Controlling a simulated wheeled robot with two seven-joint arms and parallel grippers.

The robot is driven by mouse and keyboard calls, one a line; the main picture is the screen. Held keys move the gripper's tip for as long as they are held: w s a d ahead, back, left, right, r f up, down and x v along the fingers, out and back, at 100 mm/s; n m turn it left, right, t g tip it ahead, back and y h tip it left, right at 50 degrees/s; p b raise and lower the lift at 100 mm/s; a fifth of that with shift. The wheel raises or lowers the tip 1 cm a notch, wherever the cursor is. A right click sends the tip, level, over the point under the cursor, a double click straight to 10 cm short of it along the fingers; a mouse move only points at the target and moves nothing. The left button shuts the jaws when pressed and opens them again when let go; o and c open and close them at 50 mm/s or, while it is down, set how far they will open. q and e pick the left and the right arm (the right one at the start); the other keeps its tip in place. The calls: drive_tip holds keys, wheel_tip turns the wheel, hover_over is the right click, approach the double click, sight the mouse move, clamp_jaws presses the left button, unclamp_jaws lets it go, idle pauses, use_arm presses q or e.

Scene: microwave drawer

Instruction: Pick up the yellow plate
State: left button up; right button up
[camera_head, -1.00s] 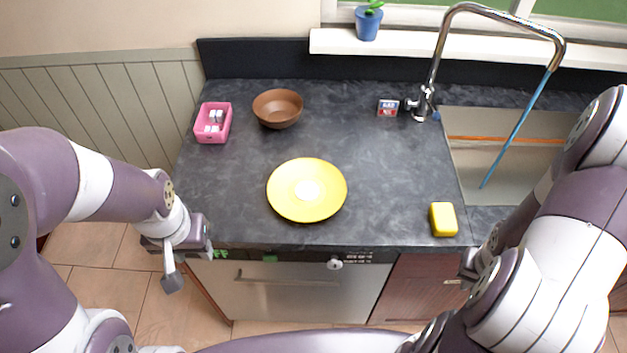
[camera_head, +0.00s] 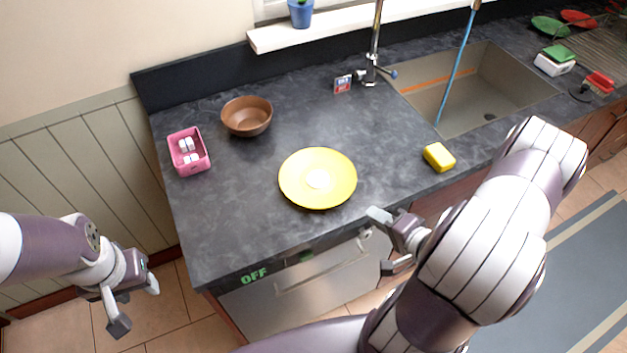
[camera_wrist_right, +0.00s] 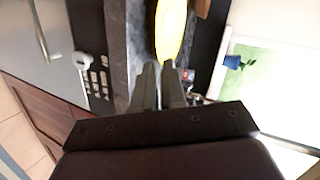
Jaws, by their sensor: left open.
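The yellow plate (camera_head: 340,190) lies flat on the dark countertop near its front edge, with a pale spot at its centre. In the right wrist view the yellow plate (camera_wrist_right: 171,32) is partly seen beyond the fingertips. My right gripper (camera_head: 382,241) is at the counter's front edge, right of and in front of the plate, apart from it. Its fingers are spread and empty, and they also show in the right wrist view (camera_wrist_right: 159,82). My left gripper (camera_head: 136,305) is open and empty, left of the counter and well away from the plate.
A brown bowl (camera_head: 247,118) and a pink box (camera_head: 204,163) stand behind and left of the plate. A yellow sponge (camera_head: 439,157) lies to the right, before the sink (camera_head: 507,88) and faucet (camera_head: 375,45). A silver drawer front (camera_head: 320,280) is below the counter.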

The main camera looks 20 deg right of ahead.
sight(345, 195)
drive_tip(key=x, duration=0.7)
drive_tip(key=p+x, duration=0.1)
drive_tip(key=x, duration=0.3)
drive_tip(key=shift+w+d+f, duration=0.25)
drive_tip(key=shift+w+f, duration=0.05)
drive_tip(key=shift+w, duration=0.05)
drive_tip(key=shift+w+a+f, duration=0.15)
drive_tip(key=shift+w, duration=0.1)
drive_tip(key=shift+s, duration=0.1)
clamp_jaws()
drive_tip(key=shift+r, duration=0.55)
drive_tip(key=r, duration=0.1)
drive_tip(key=d+r, duration=0.1)
drive_tip(key=r, duration=0.2)
drive_tip(key=shift+d, duration=0.35)
drive_tip(key=d+r+b, duration=0.1)
drive_tip(key=d+r, duration=0.5)
drive_tip(key=d, duration=0.4)
drive_tip(key=shift+s, duration=0.2)
